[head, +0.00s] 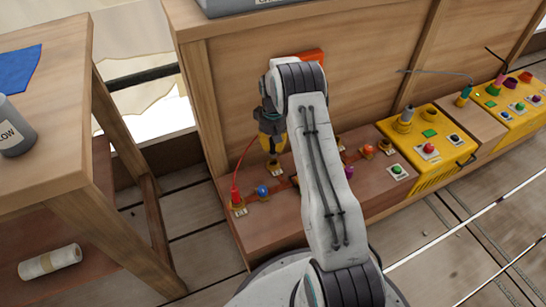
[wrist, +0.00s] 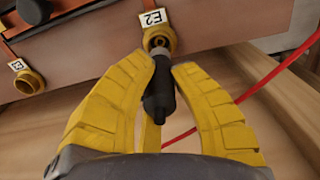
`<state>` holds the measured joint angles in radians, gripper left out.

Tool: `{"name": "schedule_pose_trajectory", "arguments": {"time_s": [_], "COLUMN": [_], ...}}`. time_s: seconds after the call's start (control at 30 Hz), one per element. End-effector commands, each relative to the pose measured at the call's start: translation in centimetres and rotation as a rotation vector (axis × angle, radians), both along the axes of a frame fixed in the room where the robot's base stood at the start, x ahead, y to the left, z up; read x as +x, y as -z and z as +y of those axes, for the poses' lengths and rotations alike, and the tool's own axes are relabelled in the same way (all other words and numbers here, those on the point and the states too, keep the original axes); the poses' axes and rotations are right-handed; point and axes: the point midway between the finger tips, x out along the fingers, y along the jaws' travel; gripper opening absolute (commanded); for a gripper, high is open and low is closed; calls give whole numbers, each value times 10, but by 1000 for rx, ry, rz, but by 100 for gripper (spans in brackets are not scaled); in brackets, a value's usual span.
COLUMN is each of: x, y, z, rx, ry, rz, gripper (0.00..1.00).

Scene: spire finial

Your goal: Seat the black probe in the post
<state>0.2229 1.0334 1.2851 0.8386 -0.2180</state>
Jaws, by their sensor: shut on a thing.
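My gripper (head: 272,146) is over the left part of the wooden bench panel, fingers pointing down. In the wrist view its yellow fingers (wrist: 162,68) are closed around the black probe (wrist: 159,98). The probe's grey end points at a yellow post (wrist: 158,39) labelled E2. The end overlaps the post's opening in the picture; I cannot tell whether it is inside or just in front. In the head view a post (head: 275,168) lies just below the fingers, and the probe is mostly hidden.
A red probe (head: 236,194) stands in the leftmost post, its red cable (head: 245,155) rising toward my gripper. A blue knob (head: 262,190) is close by. Another post (wrist: 28,82) sits left in the wrist view. Yellow control boxes (head: 425,145) stand right; a wooden table (head: 55,60) stands left.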

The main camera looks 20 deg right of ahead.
Motion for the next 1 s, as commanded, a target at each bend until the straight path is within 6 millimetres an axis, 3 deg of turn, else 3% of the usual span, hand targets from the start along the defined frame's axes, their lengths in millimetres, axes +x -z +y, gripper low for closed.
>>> {"name": "schedule_pose_trajectory", "arguments": {"time_s": [0.43, 1.0], "x": [0, 0], "y": [47, 55], "z": [0, 0], "rx": [0, 0], "ry": [-1, -1], "rz": [0, -1], "gripper": [0, 0]}}
